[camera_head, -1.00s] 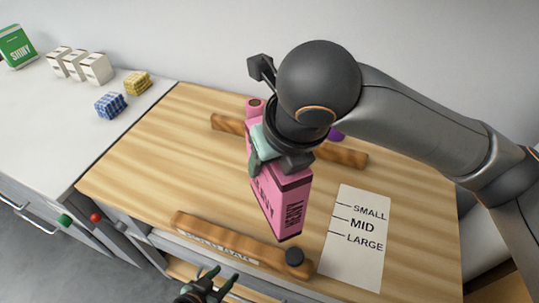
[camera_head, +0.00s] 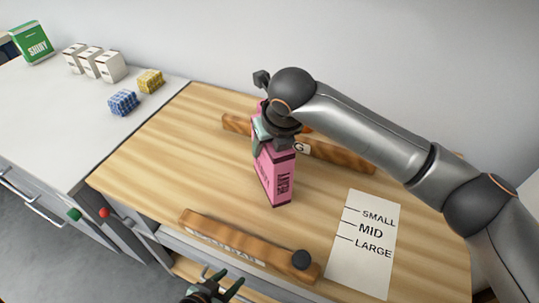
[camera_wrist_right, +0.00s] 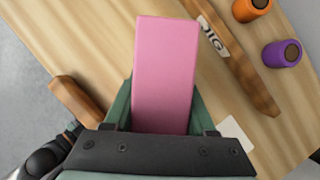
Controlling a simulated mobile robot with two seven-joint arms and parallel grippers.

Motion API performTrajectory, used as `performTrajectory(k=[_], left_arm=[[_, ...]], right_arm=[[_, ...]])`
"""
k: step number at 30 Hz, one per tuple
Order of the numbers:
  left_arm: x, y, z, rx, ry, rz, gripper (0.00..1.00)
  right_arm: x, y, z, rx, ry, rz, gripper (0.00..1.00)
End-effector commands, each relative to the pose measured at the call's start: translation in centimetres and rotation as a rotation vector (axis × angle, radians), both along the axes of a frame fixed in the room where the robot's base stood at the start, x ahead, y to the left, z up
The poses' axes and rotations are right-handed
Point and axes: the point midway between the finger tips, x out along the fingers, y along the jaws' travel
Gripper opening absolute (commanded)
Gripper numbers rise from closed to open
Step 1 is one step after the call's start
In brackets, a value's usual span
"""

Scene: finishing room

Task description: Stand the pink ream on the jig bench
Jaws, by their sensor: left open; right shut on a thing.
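The pink ream (camera_head: 276,178), with dark print reading HEAVY, is upright over the middle of the wooden jig bench (camera_head: 165,150). My right gripper (camera_wrist_right: 163,112) is shut on it, a finger on each side. In the wrist view the plain pink top of the ream (camera_wrist_right: 165,65) shows between the fingers. I cannot tell whether its bottom touches the bench top. My left gripper (camera_head: 224,288) is open and empty at the bottom of the head view, in front of the bench edge.
A size card (camera_head: 362,250) lies at right. Orange (camera_wrist_right: 248,8) and purple (camera_wrist_right: 281,53) rolls stand beyond the rear rail. The bench's left part is clear.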

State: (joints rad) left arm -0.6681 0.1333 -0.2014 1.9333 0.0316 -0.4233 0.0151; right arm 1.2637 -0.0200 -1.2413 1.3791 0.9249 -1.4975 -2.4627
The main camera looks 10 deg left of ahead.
Motion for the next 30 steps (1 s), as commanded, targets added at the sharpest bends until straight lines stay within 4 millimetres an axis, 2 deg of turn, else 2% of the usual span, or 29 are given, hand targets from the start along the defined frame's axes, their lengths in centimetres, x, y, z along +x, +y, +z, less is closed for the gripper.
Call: performTrajectory(k=[7, 18, 19, 26, 30], left_arm=[[0.2, -0.1, 0.2, -0.002, -0.005, 0.0, 0.5], [0.2, -0.1, 0.3, -0.001, -0.004, -0.001, 0.5], [0.2, -0.1, 0.2, -0.001, -0.004, -0.001, 0.5], [0.1, 0.0, 0.1, 0.0, -0.002, -0.001, 0.5], [0.1, 0.0, 0.0, 0.001, 0.0, 0.0, 0.5]], right_arm=[[0.1, 0.1, -2.9, 0.002, -0.001, 0.0, 0.0], [0.1, 0.1, -3.2, 0.002, -0.003, 0.0, 0.0], [0.1, 0.0, -3.4, -0.001, 0.001, -0.001, 0.59], [0.1, 0.0, -3.4, -0.001, 0.001, -0.001, 0.85], [0.1, 0.0, -3.4, -0.001, 0.001, -0.001, 0.86]])
